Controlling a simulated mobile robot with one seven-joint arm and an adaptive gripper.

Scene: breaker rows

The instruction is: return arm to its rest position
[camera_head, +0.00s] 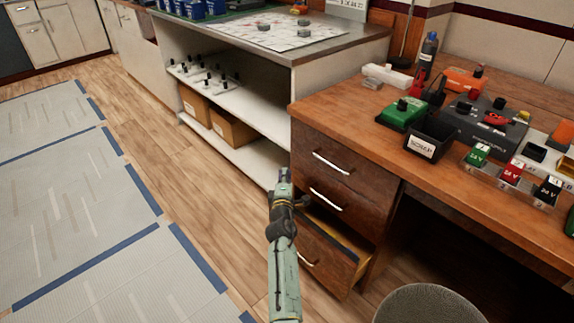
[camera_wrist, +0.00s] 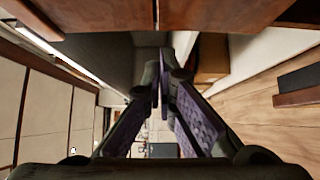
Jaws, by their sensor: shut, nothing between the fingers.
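My arm (camera_head: 284,265) rises from the bottom middle of the head view. My gripper (camera_head: 284,176) is in front of the wooden desk's drawers, near the cabinet's left edge. It also shows in the wrist view (camera_wrist: 160,76), where its two purple-grey fingers come together with nothing seen between them. Whether the gripper touches the drawer fronts cannot be told. The bottom drawer (camera_head: 327,256) is pulled partly out, just right of my arm. The upper drawer (camera_head: 325,160) and the middle drawer (camera_head: 328,200) look closed.
The desk top (camera_head: 470,218) holds a green device (camera_head: 403,113), a dark box and several breakers. A grey stool (camera_head: 428,304) stands at the bottom right. A white shelf unit (camera_head: 285,130) with cardboard boxes (camera_head: 232,127) is behind. Open wood floor (camera_head: 190,190) lies to the left.

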